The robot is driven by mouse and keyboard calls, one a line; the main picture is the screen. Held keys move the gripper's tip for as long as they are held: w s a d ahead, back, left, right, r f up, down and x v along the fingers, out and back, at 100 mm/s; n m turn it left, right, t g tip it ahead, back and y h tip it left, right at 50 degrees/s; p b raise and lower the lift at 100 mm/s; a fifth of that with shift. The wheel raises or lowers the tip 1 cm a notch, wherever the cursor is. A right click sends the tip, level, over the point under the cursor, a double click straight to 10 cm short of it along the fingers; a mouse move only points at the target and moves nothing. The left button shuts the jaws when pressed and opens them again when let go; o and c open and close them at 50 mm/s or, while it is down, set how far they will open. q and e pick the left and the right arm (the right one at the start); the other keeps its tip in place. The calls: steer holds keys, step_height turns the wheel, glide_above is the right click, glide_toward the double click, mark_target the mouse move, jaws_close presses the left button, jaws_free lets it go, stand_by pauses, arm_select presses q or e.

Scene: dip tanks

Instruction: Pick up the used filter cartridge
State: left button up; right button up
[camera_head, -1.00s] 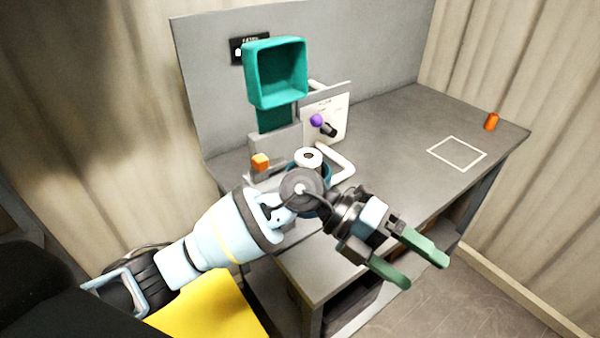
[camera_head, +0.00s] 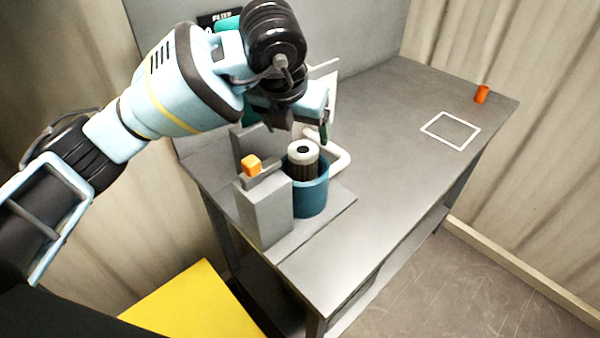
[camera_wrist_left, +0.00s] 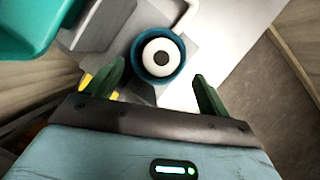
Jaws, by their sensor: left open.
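The filter cartridge (camera_head: 303,160) has a white ring top with a dark centre and a dark ribbed body. It stands upright in a blue cup (camera_head: 313,200) on the bench, its top above the rim. My left gripper (camera_head: 318,122) is above the cartridge, pointing down, and partly hidden by its own wrist. In the left wrist view, its green fingers are spread apart and empty, with the white cartridge top (camera_wrist_left: 172,54) and the cup rim (camera_wrist_left: 182,66) beyond and between them. The right gripper is out of view.
A teal bin (camera_wrist_left: 22,28) shows in the wrist view. A white square outline (camera_head: 450,131) and orange cylinder (camera_head: 481,94) lie right; the bench between is clear.

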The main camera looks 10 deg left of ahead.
mark_target(303, 149)
arm_select(q)
steer(key=shift+x, duration=3.95)
steer(key=shift+s+d, duration=0.1)
steer(key=shift+s, duration=0.1)
steer(key=c, duration=1.5)
steer(key=shift+c, duration=0.5)
steer(key=shift+r, duration=0.2)
